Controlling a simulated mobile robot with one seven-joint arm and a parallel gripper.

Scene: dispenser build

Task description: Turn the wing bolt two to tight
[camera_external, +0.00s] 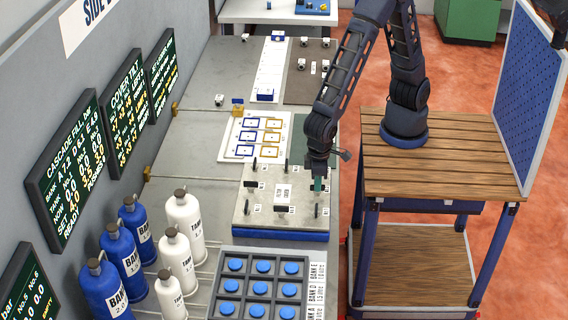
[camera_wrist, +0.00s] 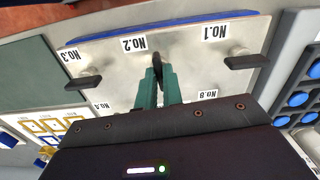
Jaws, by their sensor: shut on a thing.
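The wing bolt two (camera_wrist: 157,62) is a dark wing standing on the pale plate (camera_wrist: 110,62), beside the label No.2 (camera_wrist: 133,44). My gripper (camera_wrist: 157,82) has teal fingers, and they are shut on this bolt's wing. Its wing lies roughly in line with the fingers in the wrist view. In the external view my gripper (camera_external: 318,185) reaches down to the right side of the plate (camera_external: 265,224), and the bolt is mostly hidden there. Whether the bolt is tight cannot be seen.
Wing bolt one (camera_wrist: 246,62) and wing bolt three (camera_wrist: 84,83) stand on either side, with their wings across the view. More dark wing bolts stand on the plate's left side. A grey tray of blue buttons (camera_external: 245,305) lies in front; white and blue tanks (camera_external: 185,225) stand left.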

